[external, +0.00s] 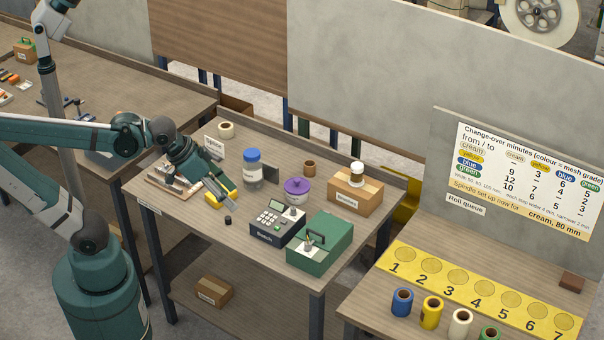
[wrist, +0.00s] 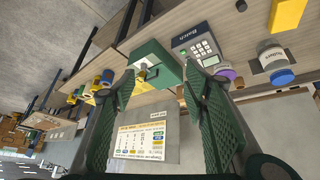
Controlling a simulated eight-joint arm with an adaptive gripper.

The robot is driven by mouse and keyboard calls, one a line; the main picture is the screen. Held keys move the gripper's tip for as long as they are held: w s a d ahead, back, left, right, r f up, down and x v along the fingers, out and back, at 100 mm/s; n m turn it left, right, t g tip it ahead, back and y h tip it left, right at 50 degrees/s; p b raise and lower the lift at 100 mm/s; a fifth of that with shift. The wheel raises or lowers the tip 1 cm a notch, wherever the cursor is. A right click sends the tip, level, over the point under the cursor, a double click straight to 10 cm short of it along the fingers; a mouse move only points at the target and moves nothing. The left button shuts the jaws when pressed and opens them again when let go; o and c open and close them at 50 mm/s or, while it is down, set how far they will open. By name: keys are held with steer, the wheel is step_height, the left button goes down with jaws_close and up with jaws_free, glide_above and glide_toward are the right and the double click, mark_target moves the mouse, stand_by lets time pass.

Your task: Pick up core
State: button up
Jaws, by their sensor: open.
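A small brown tube, which looks like the core (external: 309,168), stands upright near the back of the middle bench, behind the purple-lidded pot. In the wrist view a small brown shape beside the purple lid may be the same core (wrist: 239,83). My gripper (external: 233,198) is open over the left part of this bench, to the left of and apart from the core. In the wrist view my fingers (wrist: 158,82) are spread wide with nothing held between them.
Near the core are a blue-lidded jar (external: 252,170), the purple-lidded pot (external: 296,192), and a cardboard box (external: 355,194) with a small container on top. A keypad device (external: 277,224) and green case (external: 321,240) stand in front. A yellow object (external: 214,200) lies by my gripper.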

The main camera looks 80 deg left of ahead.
steer(key=w+a+r+n+g+p, duration=0.25)
steer(key=w+a+n, duration=0.4)
steer(key=w, duration=0.65)
steer(key=n+g+h+p, duration=0.2)
steer(key=n+g+p, duration=0.15)
steer(key=n, duration=0.65)
glide_above(309, 163)
step_height(309, 163, down, 20)
steer(key=shift+a+r, duration=0.1)
steer(key=shift+a+f+g, duration=0.3)
steer(key=shift+a+f, duration=0.1)
steer(key=shift+f, duration=0.1)
steer(key=shift+d+f, duration=0.25)
steer(key=shift+f, duration=0.9)
steer(key=shift+f, duration=0.15)
